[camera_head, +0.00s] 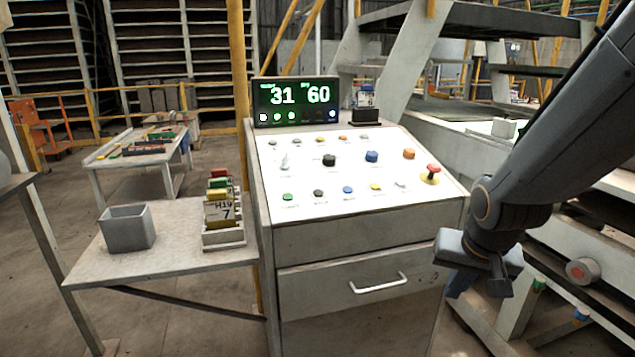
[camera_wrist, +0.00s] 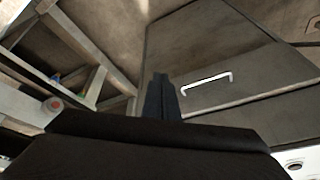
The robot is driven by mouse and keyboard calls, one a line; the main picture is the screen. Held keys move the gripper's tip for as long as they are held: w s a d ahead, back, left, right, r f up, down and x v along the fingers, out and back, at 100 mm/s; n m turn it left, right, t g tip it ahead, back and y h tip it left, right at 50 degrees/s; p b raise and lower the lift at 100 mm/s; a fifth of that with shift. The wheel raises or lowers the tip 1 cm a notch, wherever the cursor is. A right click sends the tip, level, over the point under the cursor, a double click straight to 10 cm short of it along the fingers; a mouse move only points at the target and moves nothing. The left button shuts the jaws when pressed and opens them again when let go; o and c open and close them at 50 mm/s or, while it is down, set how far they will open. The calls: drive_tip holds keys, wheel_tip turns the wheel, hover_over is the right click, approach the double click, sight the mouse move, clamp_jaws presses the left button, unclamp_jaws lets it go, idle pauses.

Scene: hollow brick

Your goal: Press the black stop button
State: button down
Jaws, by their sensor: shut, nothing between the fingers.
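The sloped white control panel (camera_head: 300,175) stands at the middle of the head view. In its front row is a small round black button (camera_head: 318,193), between a green button (camera_head: 288,197) and a blue button (camera_head: 347,190). A larger black knob (camera_head: 329,160) sits in the row behind. The labels are too small to read. My gripper (camera_head: 498,290) is at the right of the cabinet, below panel height, apart from the buttons. In the wrist view its fingers (camera_wrist: 160,97) are shut and empty, with the drawer front beyond. The wrist view does not show the black button.
A lit display (camera_head: 296,101) stands behind the panel. The drawer handle (camera_head: 379,284) sticks out below; it also shows in the wrist view (camera_wrist: 207,83). A side table (camera_head: 185,255) holds a grey bin (camera_head: 127,230).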

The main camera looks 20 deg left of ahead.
drive_tip(key=w+a+r+t+y+p, duration=0.2)
drive_tip(key=w+a+r, duration=0.1)
drive_tip(key=a+r, duration=0.4)
drive_tip(key=w+a+r+t+y+p, duration=0.1)
drive_tip(key=w+a+r+y+p, duration=0.1)
drive_tip(key=a+r, duration=0.6)
drive_tip(key=w+a+r+t+y+p, duration=0.2)
drive_tip(key=a+r, duration=0.5)
drive_tip(key=a, duration=0.6)
drive_tip(key=w+p, duration=0.1)
drive_tip(key=w, duration=0.1)
drive_tip(key=shift+w+a+r+m+t+y, duration=0.2)
drive_tip(key=shift+w+m+t+y, duration=0.1)
drive_tip(key=shift+w, duration=0.1)
drive_tip(key=shift+f, duration=0.1)
drive_tip(key=b, duration=0.7)
hover_over(318, 193)
drive_tip(key=s+d, duration=0.2)
wheel_tip(318, 193, down, 7)
drive_tip(key=shift+s+r, duration=0.1)
drive_tip(key=shift+s, duration=0.05)
drive_tip(key=shift+w+a+f, duration=0.1)
drive_tip(key=shift+w+f, duration=0.05)
drive_tip(key=shift+f, duration=0.25)
drive_tip(key=shift+w+a+f, duration=0.1)
drive_tip(key=shift+f, duration=0.3)
drive_tip(key=shift+f+b, duration=0.1)
drive_tip(key=shift+b, duration=0.25)
drive_tip(key=shift+a+f, duration=0.1)
drive_tip(key=shift+f, duration=0.15)
